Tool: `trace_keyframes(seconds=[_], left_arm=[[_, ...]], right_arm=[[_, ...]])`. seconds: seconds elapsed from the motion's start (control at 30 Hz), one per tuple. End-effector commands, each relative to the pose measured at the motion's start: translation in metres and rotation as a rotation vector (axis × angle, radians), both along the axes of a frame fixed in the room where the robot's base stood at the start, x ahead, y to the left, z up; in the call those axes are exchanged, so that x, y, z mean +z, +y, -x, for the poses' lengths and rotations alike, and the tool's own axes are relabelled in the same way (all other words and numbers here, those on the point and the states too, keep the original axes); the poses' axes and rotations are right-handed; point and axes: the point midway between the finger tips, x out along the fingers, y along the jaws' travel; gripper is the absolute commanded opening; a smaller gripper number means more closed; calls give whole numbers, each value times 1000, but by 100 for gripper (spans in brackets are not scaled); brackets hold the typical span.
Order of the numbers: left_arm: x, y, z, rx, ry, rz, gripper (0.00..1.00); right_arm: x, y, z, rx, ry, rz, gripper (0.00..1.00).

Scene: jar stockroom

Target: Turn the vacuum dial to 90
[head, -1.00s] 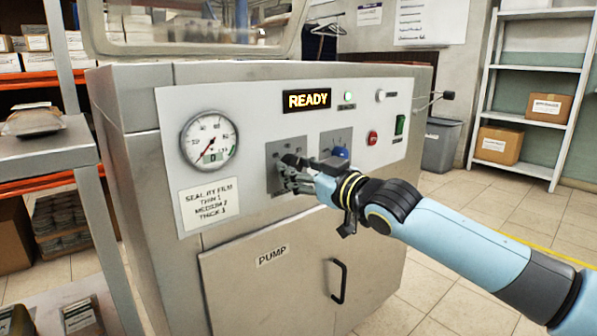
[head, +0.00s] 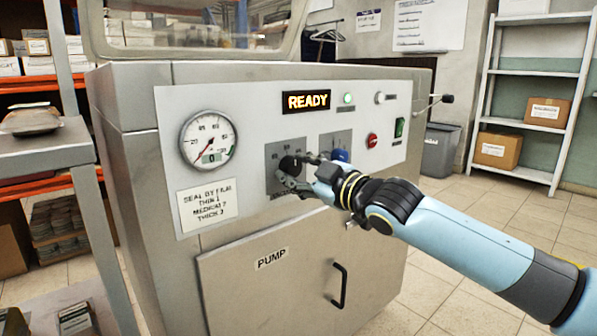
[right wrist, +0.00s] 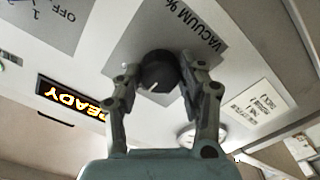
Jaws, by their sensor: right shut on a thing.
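The vacuum dial is a round black knob (right wrist: 160,72) with a short white pointer line, on a grey plate (right wrist: 205,38) labelled "VACUUM %" in the right wrist view. In the head view the dial (head: 289,165) is partly covered by my right gripper (head: 290,174). The two fingers of my right gripper (right wrist: 160,82) are closed around the knob from both sides. The scale numbers around the dial are hidden or too small to read. My left gripper is in neither view.
A handled pump door (head: 300,270) is below.

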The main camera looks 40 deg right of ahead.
Motion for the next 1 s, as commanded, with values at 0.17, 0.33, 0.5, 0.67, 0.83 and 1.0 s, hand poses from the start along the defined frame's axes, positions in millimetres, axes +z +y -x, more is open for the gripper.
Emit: trace_keyframes(seconds=[0.17,0.33,0.5,0.67,0.83,1.0], left_arm=[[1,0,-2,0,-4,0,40],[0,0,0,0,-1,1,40],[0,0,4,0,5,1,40],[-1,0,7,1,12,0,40],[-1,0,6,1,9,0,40],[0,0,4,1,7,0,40]], right_arm=[[-2,0,0,-1,4,-1,8],[-2,0,0,-1,4,-2,49],[-1,0,0,-1,3,-2,64],[-1,0,0,-1,2,-2,64],[-1,-1,4,-1,3,0,64],[-2,-2,20,0,5,5,64]])
